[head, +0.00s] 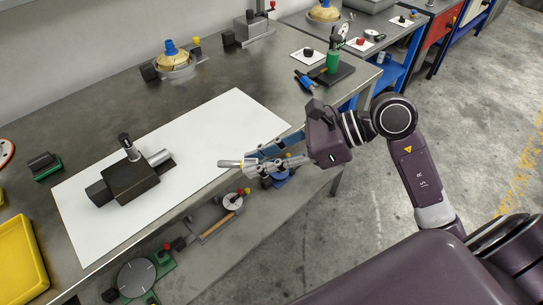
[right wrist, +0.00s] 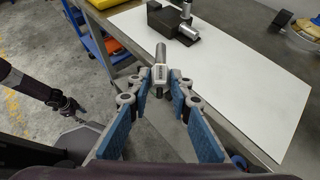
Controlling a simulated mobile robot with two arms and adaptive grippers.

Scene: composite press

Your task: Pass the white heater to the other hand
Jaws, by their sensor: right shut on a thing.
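The white heater shows in the head view (head: 231,163) as a small pale rod with a light block at its inner end. My right gripper (head: 252,163) is shut on the block end, and the rod points left, held in the air near the bench's front edge. In the right wrist view, the white heater (right wrist: 161,60) stands out beyond the fingertips of my right gripper (right wrist: 160,82), its grey rod pointing away. My left gripper is not in the head view. A dark arm end (right wrist: 66,104), likely my left gripper, shows small in the right wrist view; its jaws are unclear.
A white sheet (head: 215,125) covers part of the metal bench, with a dark block fixture (head: 131,184) on it. A yellow bin (head: 20,262) stands at the left. Tools and gauges lie on the lower shelf (head: 245,240). Open floor (head: 375,215) lies at the right.

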